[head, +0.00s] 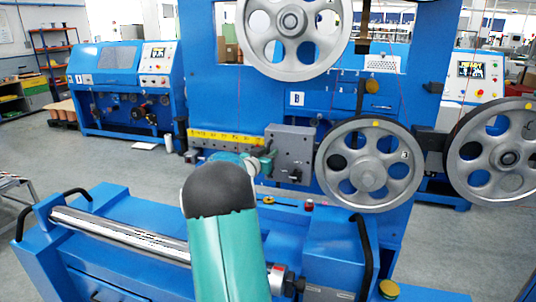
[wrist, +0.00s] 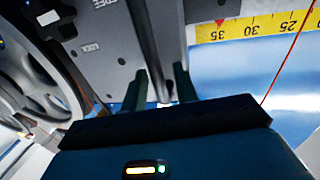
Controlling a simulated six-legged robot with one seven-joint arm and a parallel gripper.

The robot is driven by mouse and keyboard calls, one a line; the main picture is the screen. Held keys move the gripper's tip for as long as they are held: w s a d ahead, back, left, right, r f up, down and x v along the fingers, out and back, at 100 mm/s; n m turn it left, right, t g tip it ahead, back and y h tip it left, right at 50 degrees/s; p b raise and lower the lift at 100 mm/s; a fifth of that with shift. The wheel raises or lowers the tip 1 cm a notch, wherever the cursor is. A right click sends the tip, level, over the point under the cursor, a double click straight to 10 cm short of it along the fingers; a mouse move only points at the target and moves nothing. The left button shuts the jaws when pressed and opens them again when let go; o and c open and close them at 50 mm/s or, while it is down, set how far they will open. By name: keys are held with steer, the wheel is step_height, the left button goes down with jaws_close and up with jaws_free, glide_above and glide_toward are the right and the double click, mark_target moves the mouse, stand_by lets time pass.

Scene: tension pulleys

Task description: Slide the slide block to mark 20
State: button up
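The slide block (head: 290,152) is a grey plate at the right end of the yellow scale (head: 225,138) in the head view. In the wrist view the slide block (wrist: 100,45) carries the words FREE and LOCK, and its edge lies beside the 35 on the scale (wrist: 258,28). A dark lever (wrist: 148,35) runs down from the block between my fingers. My gripper (wrist: 163,88) stands around the lever's end, with small gaps seeming to show on both sides. In the head view my gripper (head: 258,163) is at the block's lower left, partly hidden by my arm.
Spoked pulley wheels (head: 369,165) stand right of the block, and one hangs above (head: 293,35). A red line (wrist: 290,60) crosses the scale in the wrist view. A blue bench with a metal roller (head: 120,232) lies in front.

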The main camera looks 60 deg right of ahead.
jaws_close()
steer(key=w+a, duration=0.2)
steer(key=w, duration=1.2)
steer(key=shift+w+a, duration=0.15)
steer(key=shift+w, duration=0.2)
jaws_free()
steer(key=a, duration=1.3)
steer(key=shift+w+a, duration=0.3)
steer(key=shift+a, duration=0.1)
